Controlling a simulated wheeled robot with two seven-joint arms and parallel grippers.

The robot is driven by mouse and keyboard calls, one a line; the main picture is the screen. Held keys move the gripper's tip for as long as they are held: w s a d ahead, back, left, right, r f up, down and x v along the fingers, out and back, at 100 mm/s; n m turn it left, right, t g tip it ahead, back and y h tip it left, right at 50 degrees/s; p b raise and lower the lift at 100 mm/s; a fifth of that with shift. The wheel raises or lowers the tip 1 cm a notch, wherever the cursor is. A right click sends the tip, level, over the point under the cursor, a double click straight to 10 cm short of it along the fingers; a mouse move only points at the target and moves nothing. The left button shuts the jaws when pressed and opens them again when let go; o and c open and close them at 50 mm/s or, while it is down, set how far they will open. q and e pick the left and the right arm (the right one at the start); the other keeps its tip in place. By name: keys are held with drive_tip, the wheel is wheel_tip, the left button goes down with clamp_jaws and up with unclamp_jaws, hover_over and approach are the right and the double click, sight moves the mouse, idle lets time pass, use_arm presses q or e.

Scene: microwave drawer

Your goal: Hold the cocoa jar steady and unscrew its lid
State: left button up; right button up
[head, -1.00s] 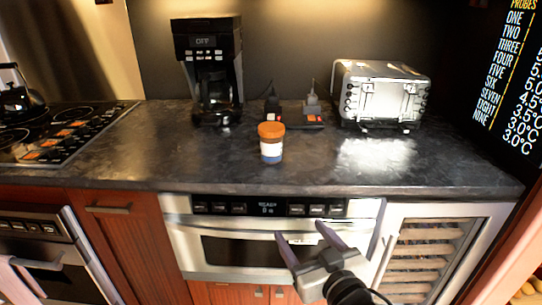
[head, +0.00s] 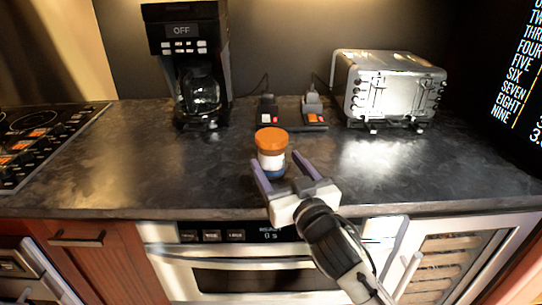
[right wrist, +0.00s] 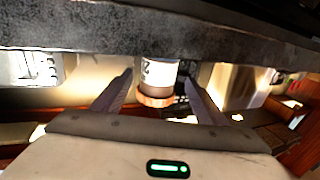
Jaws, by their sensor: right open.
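The cocoa jar (head: 272,160) stands upright on the dark countertop, with a white label, a blue lower band and an orange lid (head: 271,137). My right gripper (head: 278,164) is open at the jar's near side, its two purple-grey fingers pointing towards it, one to each side. In the right wrist view the picture is inverted. There the jar (right wrist: 158,74), lid downwards, shows between the spread fingers (right wrist: 158,84). I cannot tell how far the fingertips reach past it; no grip shows. My left gripper is not in view.
A coffee maker (head: 190,65) stands behind left and a silver toaster (head: 390,88) behind right. A small dark stand with red items (head: 292,120) is behind the jar. A cooktop (head: 35,135) lies left. The counter (head: 130,165) beside the jar is clear.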

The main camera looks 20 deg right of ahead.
sight(276, 159)
drive_tip(key=w, duration=0.4)
drive_tip(key=shift+w+r, duration=0.1)
drive_tip(key=shift+w, duration=0.6)
